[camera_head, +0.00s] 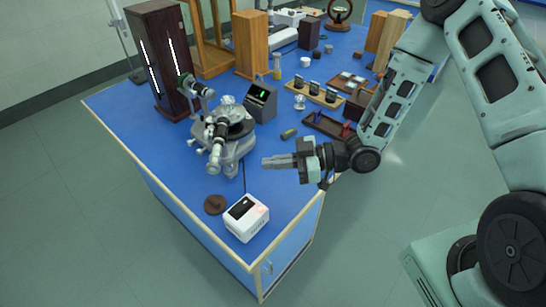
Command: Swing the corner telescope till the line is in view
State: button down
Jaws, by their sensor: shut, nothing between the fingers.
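The spectrometer (228,135) stands on the blue bench near its left corner, with a round table and a prism-like clear piece on top. One tube (216,155) points toward the front of the bench and another tube (196,88) points back toward the tall dark lamp housing (160,60). I cannot tell for certain which tube is the telescope.
A white box with a dark screen (246,218) and a brown disc (215,204) sit near the bench's front corner. A small cylinder (289,133) lies behind my gripper. Trays (326,124), wooden blocks (251,44) and other apparatus crowd the back. Bare blue surface lies left of the spectrometer.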

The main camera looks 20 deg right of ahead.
jog(key=p+x, duration=0.3)
jog(key=x, duration=0.7)
jog(key=shift+p, duration=0.4)
jog(key=shift+a, duration=0.2)
jog(key=shift+w+a+b, duration=0.15)
jog(key=shift+a+b, duration=0.35)
jog(key=shift+b, duration=0.35)
jog(key=shift+d, duration=0.1)
